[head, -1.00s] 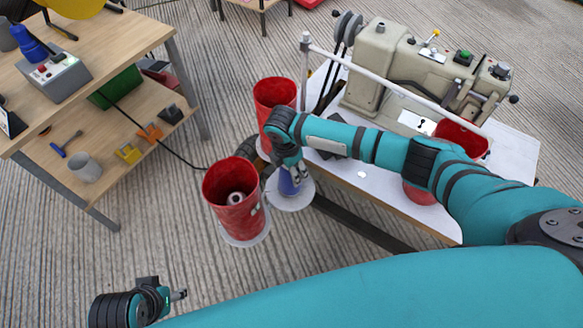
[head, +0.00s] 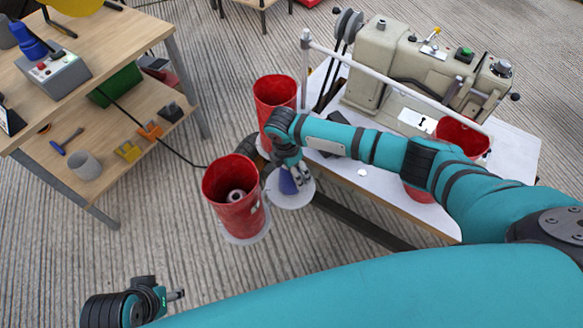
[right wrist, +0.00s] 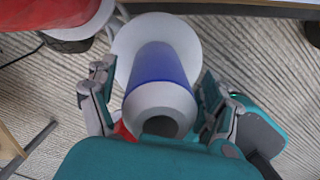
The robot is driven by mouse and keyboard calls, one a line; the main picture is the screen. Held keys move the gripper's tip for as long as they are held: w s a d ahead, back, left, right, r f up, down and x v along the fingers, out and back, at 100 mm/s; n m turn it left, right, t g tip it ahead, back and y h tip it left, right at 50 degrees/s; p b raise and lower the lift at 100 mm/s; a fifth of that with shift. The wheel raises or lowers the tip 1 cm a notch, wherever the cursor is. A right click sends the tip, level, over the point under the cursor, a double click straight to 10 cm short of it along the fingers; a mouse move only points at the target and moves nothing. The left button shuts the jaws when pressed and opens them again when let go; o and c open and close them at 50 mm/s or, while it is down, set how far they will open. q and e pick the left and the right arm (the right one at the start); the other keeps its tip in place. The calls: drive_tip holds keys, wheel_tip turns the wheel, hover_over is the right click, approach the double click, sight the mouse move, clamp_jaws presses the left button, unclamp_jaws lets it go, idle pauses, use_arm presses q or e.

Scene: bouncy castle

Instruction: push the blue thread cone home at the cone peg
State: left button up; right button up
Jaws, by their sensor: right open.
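The blue thread cone (head: 288,184) stands on a round white plate (head: 290,202) beside the sewing table. In the right wrist view the cone (right wrist: 160,66) shows a blue body and a pale grey end with a dark hole facing the camera. The plate (right wrist: 188,32) lies behind it. My right gripper (head: 293,172) is open, with one finger on each side of the cone in the right wrist view (right wrist: 155,92). I cannot tell whether they touch it. The cone peg is hidden. My left gripper (head: 178,294) is low at the left, away from the cone; its jaw opening is unclear.
The sewing machine (head: 400,75) and white table (head: 375,185) are right. A wooden workbench (head: 100,55) is left. Floor in front is free.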

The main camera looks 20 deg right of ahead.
wheel_tip(320, 180, up, 12)
drive_tip(key=a, duration=0.1)
drive_tip(key=shift+s+a, duration=0.2)
drive_tip(key=shift+s, duration=0.05)
drive_tip(key=shift+f, duration=0.1)
idle(0.5)
